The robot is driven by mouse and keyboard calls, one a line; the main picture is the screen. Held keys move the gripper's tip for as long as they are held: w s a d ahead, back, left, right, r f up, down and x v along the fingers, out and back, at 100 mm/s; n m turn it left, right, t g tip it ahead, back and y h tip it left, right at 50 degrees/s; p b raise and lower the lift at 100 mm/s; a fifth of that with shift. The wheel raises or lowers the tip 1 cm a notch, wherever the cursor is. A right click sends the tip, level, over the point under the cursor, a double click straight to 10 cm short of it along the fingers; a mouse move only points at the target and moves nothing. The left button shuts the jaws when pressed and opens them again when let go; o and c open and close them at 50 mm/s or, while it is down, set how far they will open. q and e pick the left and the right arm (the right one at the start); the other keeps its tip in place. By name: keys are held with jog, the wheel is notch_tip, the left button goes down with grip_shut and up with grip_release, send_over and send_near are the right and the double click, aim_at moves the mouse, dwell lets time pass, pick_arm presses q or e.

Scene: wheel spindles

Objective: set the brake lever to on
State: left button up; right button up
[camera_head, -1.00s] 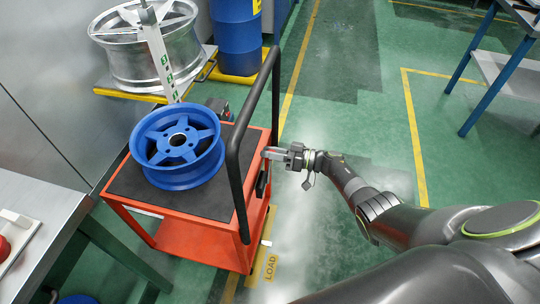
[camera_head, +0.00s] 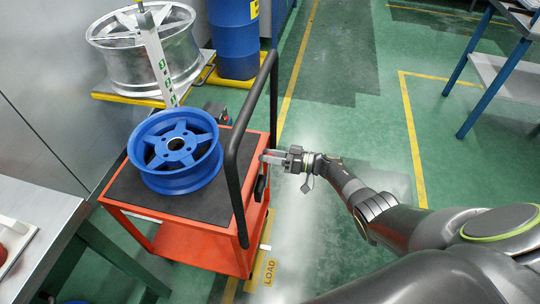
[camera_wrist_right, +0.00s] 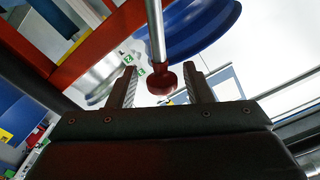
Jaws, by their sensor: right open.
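The brake lever (camera_wrist_right: 158,40) shows in the right wrist view as a bare metal rod ending in a dark red knob (camera_wrist_right: 162,80). The knob appears between the two fingers of my right gripper (camera_wrist_right: 160,88), with gaps on both sides. In the head view my right gripper (camera_head: 268,157) is open beside the right side of the red cart (camera_head: 205,243), near its black handle. I cannot make out the lever there. A black fitting (camera_head: 260,187) sits on the cart's side just below the gripper. My left gripper is not in view.
A blue wheel (camera_head: 175,150) lies on the cart's dark top. A tall black handle (camera_head: 232,170) rises along the cart's right side. A silver wheel (camera_head: 140,50) and a blue drum (camera_head: 235,40) stand behind. The green floor (camera_head: 340,110) to the right is clear.

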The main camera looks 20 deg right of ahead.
jog(key=v, duration=1.6)
jog(key=s+d+f+m+t+h+p, duration=0.1)
jog(key=s+d+f+m+h+p, duration=0.15)
jog(key=s+f+h, duration=0.55)
jog(key=s+d+f+m+t+h+p, duration=0.1)
jog(key=s+d+f+m+h+p, duration=0.1)
jog(key=s+f+m+h+p, duration=0.5)
pick_arm(q)
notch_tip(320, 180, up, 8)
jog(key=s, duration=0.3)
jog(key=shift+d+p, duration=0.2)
jog(key=shift+p, duration=0.15)
pick_arm(e)
jog(key=s+a+f+n+g, duration=0.1)
jog(key=s+a+f+g, duration=0.2)
jog(key=s, duration=0.6)
jog(key=s+a+f+n+g, duration=0.1)
jog(key=s+a+f+g, duration=0.2)
jog(key=s, duration=0.7)
jog(key=s+a+f+n+g+h, duration=0.1)
jog(key=s+a+f+n+g, duration=0.1)
jog(key=s+f, duration=0.4)
jog(key=s+a+g, duration=0.1)
jog(key=s+g, duration=0.1)
jog(key=s, duration=0.2)
jog(key=shift+s+g, duration=0.25)
jog(key=shift+g, duration=0.15)
